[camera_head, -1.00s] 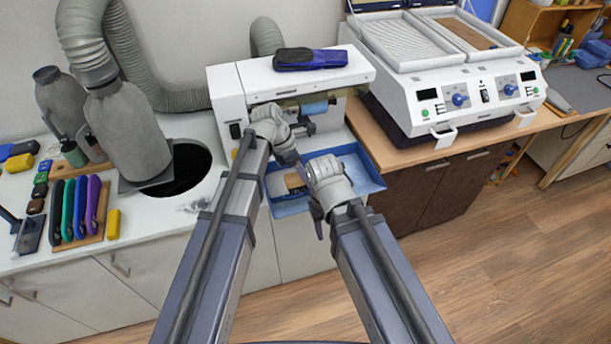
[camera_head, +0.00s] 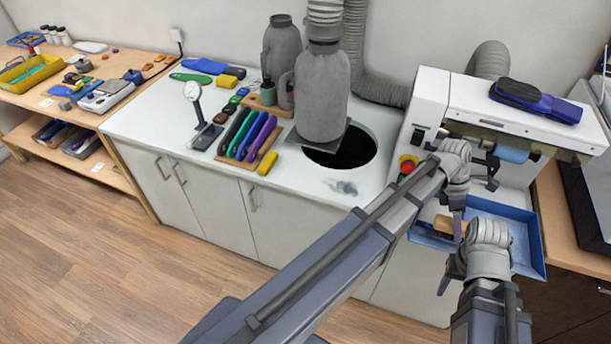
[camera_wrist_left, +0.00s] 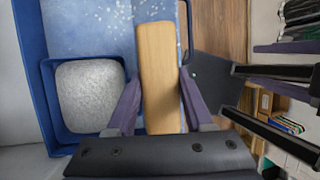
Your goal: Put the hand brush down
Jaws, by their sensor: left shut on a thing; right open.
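The hand brush (camera_head: 448,226) shows as a light wooden piece over the blue tray (camera_head: 530,230) under the white machine. In the left wrist view its wooden body (camera_wrist_left: 158,70) lies between the two purple fingers of my left gripper (camera_wrist_left: 160,95), which is shut on it. In the head view my left gripper (camera_head: 459,216) points down at the brush. Its bristles are not visible, and I cannot tell whether it touches the tray. My right gripper (camera_head: 450,275) is open and empty, lower, by the tray's front edge.
A blue bin with grey contents (camera_wrist_left: 90,95) sits beside the brush in the left wrist view. The white machine (camera_head: 450,95) stands above the tray. Left of it are a round dark opening (camera_head: 345,155) and a rack of coloured tools (camera_head: 248,135). The counter front has free room.

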